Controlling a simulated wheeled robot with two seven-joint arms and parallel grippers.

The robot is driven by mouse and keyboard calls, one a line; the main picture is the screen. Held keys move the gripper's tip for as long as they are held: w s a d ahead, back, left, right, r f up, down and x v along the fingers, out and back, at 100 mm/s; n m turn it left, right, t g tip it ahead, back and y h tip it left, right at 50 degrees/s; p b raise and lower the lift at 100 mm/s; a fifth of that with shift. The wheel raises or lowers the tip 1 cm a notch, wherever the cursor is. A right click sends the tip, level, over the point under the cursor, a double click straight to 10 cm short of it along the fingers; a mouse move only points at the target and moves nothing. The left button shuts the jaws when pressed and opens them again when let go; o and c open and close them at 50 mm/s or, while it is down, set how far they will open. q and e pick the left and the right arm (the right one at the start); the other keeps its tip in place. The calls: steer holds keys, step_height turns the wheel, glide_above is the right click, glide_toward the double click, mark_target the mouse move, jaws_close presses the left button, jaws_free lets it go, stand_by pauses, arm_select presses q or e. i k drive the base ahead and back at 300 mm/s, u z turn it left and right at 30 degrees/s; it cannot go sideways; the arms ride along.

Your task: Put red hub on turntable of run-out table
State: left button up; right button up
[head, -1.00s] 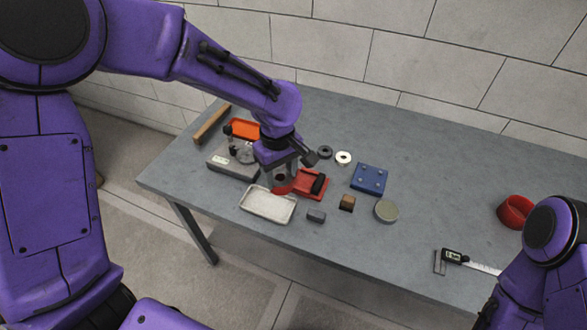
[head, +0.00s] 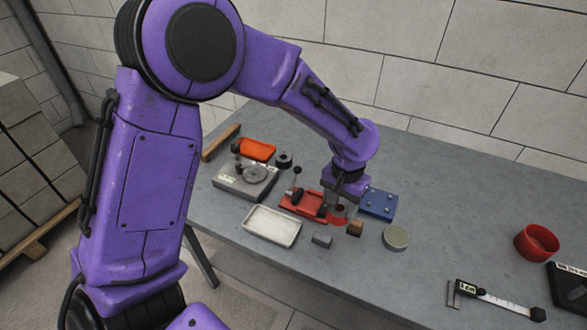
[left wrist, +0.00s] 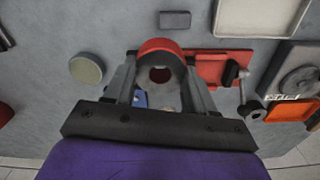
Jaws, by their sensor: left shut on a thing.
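The red hub (head: 338,215) is a short red ring with a central hole. My left gripper (head: 338,208) is shut on it and holds it over the table, just right of the red fixture. In the left wrist view the hub (left wrist: 160,46) sits between the two fingertips (left wrist: 160,72). The run-out table (head: 240,182) is a grey base at the far left of the workbench, clear of my gripper. Its round turntable (head: 255,174) looks empty, and it shows partly at the right of the left wrist view (left wrist: 303,84). My right gripper is out of view.
A red fixture (head: 299,204) with a black-knobbed lever stands between gripper and run-out table. The bench's right middle is clear, left of a red bowl (head: 537,242).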

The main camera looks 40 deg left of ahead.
mark_target(255, 174)
steer(key=z, duration=1.45)
steer(key=k, duration=1.2)
steer(key=u, duration=1.35)
steer(key=i, duration=1)
steer(key=u, duration=0.05)
